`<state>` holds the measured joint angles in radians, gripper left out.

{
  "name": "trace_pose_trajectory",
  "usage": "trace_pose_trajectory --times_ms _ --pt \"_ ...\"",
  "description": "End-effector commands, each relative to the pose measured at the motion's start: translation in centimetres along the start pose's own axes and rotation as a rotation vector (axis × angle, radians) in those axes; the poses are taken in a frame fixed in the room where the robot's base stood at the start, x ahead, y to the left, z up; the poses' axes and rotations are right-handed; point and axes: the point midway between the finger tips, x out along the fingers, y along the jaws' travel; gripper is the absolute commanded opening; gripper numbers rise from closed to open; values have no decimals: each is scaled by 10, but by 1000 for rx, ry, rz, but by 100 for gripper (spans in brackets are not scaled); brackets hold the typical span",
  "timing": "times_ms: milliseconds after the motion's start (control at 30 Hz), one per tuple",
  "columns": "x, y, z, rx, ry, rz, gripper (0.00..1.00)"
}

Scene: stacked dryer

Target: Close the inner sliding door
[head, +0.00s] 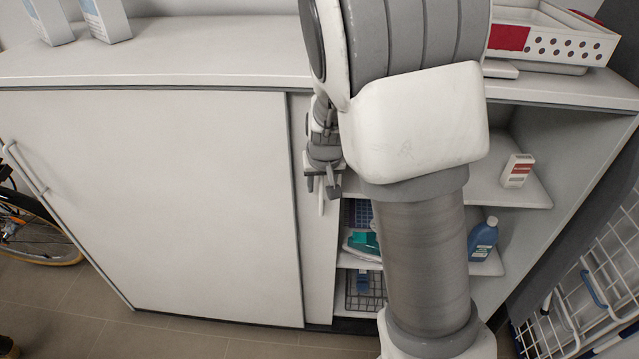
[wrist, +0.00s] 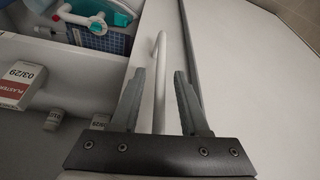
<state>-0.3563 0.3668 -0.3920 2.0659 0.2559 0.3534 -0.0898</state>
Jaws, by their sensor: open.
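The inner sliding door (head: 318,262) shows as a narrow white strip beside the large outer door (head: 180,200), which covers the cabinet's left part. In the wrist view the inner door (wrist: 148,28) lies left of a dark edge strip. Its white bar handle (wrist: 160,50) runs between my fingers; it also shows in the head view (head: 321,205). My gripper (wrist: 158,76) is open, one finger on each side of the handle, with visible gaps. In the head view my gripper (head: 322,187) is in front of the strip. My arm hides part of the opening.
The right part of the cabinet is open. Its shelves hold a red-and-white box (head: 516,171), a blue bottle (head: 483,240) and a wire basket (head: 364,290). A white tray (head: 560,45) sits on top. A wire rack (head: 590,280) stands at right.

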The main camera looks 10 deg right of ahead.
Motion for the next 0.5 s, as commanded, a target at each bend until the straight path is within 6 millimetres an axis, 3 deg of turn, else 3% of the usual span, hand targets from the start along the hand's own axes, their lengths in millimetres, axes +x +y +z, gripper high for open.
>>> trace_pose_trajectory --times_ms 300,500 --pt "2 0 0 0 0 0 45" --pt "2 0 0 0 0 0 9"
